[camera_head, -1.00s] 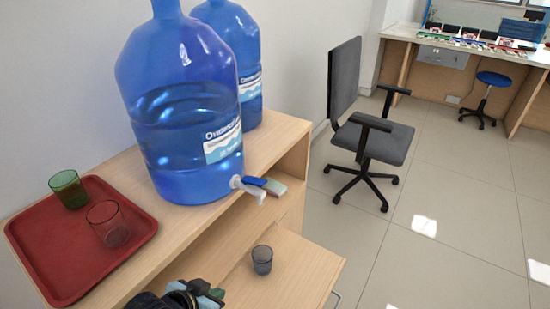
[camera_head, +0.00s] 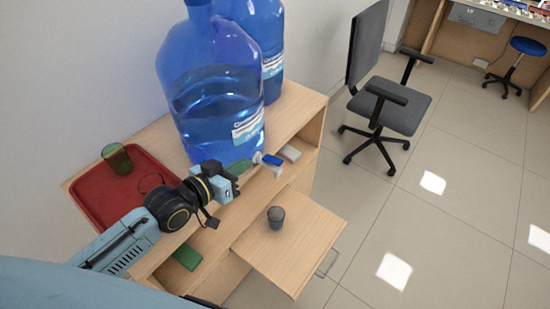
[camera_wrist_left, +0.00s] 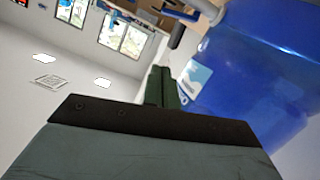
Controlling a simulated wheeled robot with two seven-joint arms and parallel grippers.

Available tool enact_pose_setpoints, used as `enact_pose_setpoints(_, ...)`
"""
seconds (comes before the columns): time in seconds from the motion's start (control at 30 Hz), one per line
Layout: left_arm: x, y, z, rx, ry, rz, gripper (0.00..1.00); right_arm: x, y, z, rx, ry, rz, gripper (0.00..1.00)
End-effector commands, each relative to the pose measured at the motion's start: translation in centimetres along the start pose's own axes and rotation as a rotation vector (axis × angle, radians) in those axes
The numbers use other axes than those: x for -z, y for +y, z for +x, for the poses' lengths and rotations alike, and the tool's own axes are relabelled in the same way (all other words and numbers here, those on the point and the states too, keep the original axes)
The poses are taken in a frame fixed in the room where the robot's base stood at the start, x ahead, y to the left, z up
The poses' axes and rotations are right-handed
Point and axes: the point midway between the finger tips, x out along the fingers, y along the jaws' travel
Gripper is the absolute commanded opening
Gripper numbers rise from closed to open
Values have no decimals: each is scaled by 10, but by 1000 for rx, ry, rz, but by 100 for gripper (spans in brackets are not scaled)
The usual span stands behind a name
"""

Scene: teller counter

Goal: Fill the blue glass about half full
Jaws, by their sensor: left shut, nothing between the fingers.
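The small blue-grey glass (camera_head: 276,217) stands upright on the pulled-out board (camera_head: 300,232); I cannot tell whether it holds water. The large blue water jug (camera_head: 210,95) stands on the cabinet top and is partly filled. Its white tap with a blue lever (camera_head: 271,160) sticks out above and behind the glass. My left gripper (camera_head: 243,166) is shut and empty, its green fingertips just left of the tap; I cannot tell whether they touch it. In the left wrist view the shut fingers (camera_wrist_left: 163,87) point past the jug (camera_wrist_left: 260,75). My right gripper is not in view.
A second jug (camera_head: 262,40) stands behind. A small grey box (camera_head: 290,153) lies beside the tap. An office chair (camera_head: 388,105) stands on open floor.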

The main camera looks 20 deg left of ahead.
Motion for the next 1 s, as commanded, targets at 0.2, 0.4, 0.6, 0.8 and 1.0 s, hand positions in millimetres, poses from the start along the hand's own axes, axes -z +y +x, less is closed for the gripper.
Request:
enact_pose_setpoints(0.2, 0, 0, 6, 1, 2, 0, 0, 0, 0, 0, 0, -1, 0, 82)
enact_pose_setpoints(0.4, 1, 0, 34, 0, 3, 1, 0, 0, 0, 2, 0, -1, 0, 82)
enact_pose_setpoints(0.6, 1, 0, 74, 0, 2, 0, 0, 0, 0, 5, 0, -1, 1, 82)
enact_pose_setpoints(0.8, -11, 0, 104, 1, -5, 0, 0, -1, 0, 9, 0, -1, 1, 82)
enact_pose_setpoints(1.0, -33, 0, 109, 1, -2, 2, 0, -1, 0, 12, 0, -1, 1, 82)
